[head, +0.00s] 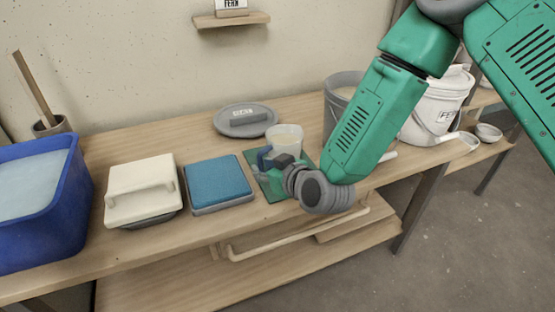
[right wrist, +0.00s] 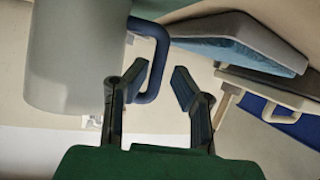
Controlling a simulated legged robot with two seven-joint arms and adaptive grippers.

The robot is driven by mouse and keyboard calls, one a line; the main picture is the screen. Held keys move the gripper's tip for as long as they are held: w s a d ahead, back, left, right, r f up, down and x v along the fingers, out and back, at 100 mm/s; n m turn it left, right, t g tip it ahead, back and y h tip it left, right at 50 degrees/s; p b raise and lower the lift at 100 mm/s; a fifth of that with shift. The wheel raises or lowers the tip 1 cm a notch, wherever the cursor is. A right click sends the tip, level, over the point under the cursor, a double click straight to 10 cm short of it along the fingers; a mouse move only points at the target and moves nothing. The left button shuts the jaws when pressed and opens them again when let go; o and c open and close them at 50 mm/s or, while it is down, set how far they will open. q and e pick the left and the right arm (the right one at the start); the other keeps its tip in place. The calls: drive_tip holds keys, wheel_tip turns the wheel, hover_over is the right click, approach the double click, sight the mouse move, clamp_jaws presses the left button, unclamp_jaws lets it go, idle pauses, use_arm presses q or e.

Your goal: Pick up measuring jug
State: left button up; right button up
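The measuring jug (head: 287,136) is pale and translucent with a blue handle (head: 264,157), upright at the back of the green mat (head: 275,193) on the bench. My right gripper (head: 274,166) is in front of it at the handle and hides its lower part. In the right wrist view the jug (right wrist: 75,55) fills the left side. Its handle (right wrist: 164,48) reaches toward the space between the fingertips of my right gripper (right wrist: 160,76). The fingers are apart and not closed on the handle; contact with one finger is unclear. My left gripper is out of view.
Left of the mat are a blue sponge block (head: 218,178), a white lidded box (head: 140,186) and a blue tub (head: 62,215). A grey lid (head: 240,125) lies behind. A grey bucket (head: 338,88) and white bucket (head: 432,112) stand right, partly behind my arm.

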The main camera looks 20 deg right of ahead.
drive_tip(key=shift+w+d+f, duration=0.25)
drive_tip(key=shift+w+d, duration=0.05)
drive_tip(key=shift+w, duration=0.15)
drive_tip(key=shift+w+d+f, duration=0.25)
drive_tip(key=shift+w, duration=0.2)
drive_tip(key=shift+a+r, duration=0.1)
drive_tip(key=shift+a, duration=0.35)
drive_tip(key=shift+c, duration=0.4)
drive_tip(key=shift+a, duration=0.25)
clamp_jaws()
drive_tip(key=shift+a+r, duration=0.15)
drive_tip(key=shift+d, duration=0.5)
drive_tip(key=shift+d+r, duration=0.1)
drive_tip(key=shift+r, duration=0.05)
